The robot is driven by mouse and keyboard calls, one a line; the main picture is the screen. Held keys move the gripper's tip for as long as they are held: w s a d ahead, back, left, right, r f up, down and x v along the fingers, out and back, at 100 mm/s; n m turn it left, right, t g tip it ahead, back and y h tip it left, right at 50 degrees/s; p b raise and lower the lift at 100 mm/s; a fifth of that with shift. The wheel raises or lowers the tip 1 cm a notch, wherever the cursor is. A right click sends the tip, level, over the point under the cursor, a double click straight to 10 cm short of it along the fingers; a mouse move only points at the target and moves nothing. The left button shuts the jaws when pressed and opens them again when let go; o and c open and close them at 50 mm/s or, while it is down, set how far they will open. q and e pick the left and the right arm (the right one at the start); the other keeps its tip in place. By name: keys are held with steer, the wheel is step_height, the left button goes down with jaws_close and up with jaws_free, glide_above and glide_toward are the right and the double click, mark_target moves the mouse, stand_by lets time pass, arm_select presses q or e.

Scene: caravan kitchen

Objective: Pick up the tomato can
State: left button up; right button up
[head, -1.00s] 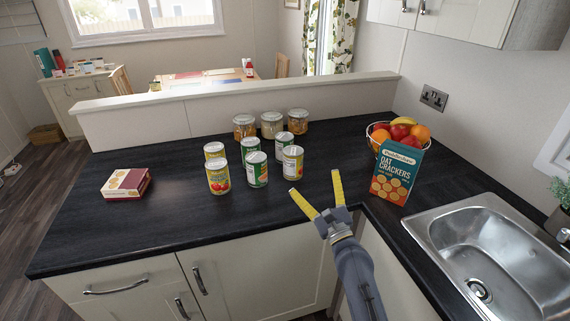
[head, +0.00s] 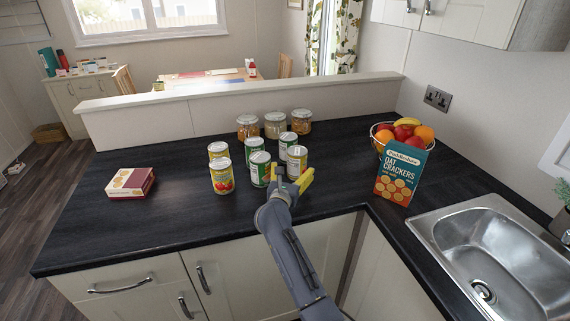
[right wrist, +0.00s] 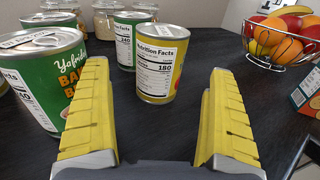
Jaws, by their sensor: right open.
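A yellow can with red tomato-like pictures (head: 222,178) stands upright at the front left of a group of cans on the dark counter. Another yellow can (head: 297,160) stands at the group's right front; it shows a nutrition label in the right wrist view (right wrist: 162,68), and its front picture is turned away. My right gripper (head: 291,178) is open and empty, low over the counter just in front of this can. In the wrist view the can stands beyond and between the spread yellow fingers, apart from both. My left gripper is out of view.
A green baked-beans can (head: 259,169) stands close to the left finger. More cans and several glass jars (head: 275,125) stand behind. A cracker box (head: 402,173), fruit basket (head: 380,142) and sink (head: 485,250) are to the right. A small box (head: 130,183) lies left, with clear counter between.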

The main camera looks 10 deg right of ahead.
mark_target(297, 159)
steer(key=shift+x, duration=3.65)
steer(key=shift+c, duration=0.3)
steer(key=c, duration=1.5)
steer(key=shift+r, duration=0.1)
steer(key=shift+c, duration=0.5)
steer(key=shift+r, duration=0.15)
